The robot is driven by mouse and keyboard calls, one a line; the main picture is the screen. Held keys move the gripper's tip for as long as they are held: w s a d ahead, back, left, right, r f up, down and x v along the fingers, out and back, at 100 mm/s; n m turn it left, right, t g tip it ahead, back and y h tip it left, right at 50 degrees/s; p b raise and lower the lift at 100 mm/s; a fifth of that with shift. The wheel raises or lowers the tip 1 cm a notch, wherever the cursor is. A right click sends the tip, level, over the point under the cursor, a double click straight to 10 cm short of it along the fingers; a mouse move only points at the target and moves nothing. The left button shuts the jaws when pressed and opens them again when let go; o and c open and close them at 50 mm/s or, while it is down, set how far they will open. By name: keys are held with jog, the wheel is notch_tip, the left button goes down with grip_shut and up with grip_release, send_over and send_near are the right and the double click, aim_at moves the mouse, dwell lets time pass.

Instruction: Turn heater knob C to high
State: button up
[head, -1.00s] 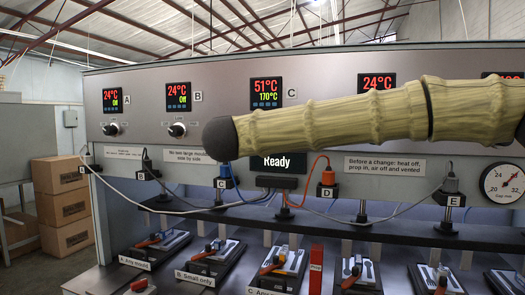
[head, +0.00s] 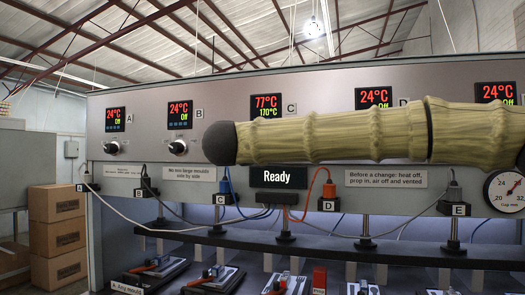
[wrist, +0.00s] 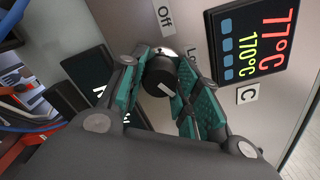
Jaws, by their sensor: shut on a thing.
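Heater knob C (wrist: 157,76) is a black knob with a white pointer mark, seen in the wrist view. My gripper (wrist: 160,62) has its green-padded fingers on both sides of it and is shut on it. An "Off" label (wrist: 165,16) is near the knob, and another label beside the fingers is mostly hidden. Display C (head: 268,106) reads 77°C in red above 170°C in green; it also shows in the wrist view (wrist: 252,45). In the head view my arm covers knob C and my gripper.
Displays A (head: 116,119) and B (head: 180,115) read 24°C and Off, with knobs A (head: 112,147) and B (head: 177,146) below them. A "Ready" sign (head: 278,177) is under my arm. Cables hang from plugs along the shelf. Boxes (head: 57,230) are stacked at left.

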jog(key=o, duration=1)
jog(key=v, duration=1.2)
